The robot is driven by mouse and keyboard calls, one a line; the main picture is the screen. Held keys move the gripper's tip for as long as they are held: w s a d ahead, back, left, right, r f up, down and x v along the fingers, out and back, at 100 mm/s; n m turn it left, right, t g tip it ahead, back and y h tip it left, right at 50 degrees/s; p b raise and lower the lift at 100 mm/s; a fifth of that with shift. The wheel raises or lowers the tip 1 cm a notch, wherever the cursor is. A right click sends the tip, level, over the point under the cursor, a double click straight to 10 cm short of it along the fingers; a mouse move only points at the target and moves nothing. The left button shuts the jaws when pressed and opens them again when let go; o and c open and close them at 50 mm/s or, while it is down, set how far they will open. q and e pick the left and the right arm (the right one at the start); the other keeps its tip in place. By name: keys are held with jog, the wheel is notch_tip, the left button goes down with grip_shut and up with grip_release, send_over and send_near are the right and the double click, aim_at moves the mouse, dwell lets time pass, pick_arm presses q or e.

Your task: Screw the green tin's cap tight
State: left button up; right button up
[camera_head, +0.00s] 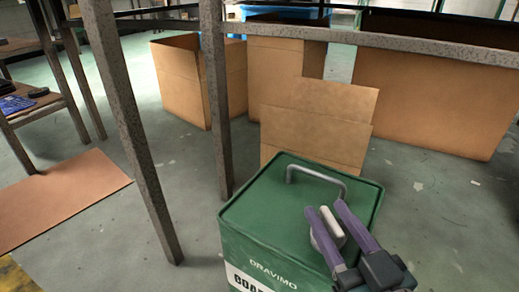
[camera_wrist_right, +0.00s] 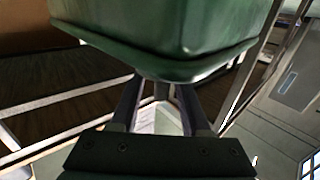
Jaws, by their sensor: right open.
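The green tin (camera_head: 245,215) stands at the bottom middle of the head view, with a grey wire handle (camera_head: 318,171) on its lid. The cap (camera_head: 330,226), a grey disc with a pale raised bar, is at the lid's right front part. My right gripper (camera_head: 326,208) is open, its purple fingers on either side of the cap's bar. I cannot tell whether they touch it. In the right wrist view the tin (camera_wrist_right: 165,35) fills the top, and its edge hides the fingertips. The cap cannot be made out there. My left gripper is not in view.
Open cardboard boxes (camera_head: 185,85) stand on the floor behind the tin. A metal frame with grey posts (camera_head: 135,125) crosses the left and the top. A brown flat sheet (camera_head: 60,198) lies on the floor at left. The floor right of the tin looks clear.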

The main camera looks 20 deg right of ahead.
jog(key=s+a+p, duration=0.1)
jog(key=s+p, duration=0.1)
jog(key=s, duration=0.7)
jog(key=shift+s+a+p, duration=0.25)
jog(key=shift+s+p, duration=0.05)
jog(key=shift+o, duration=0.4)
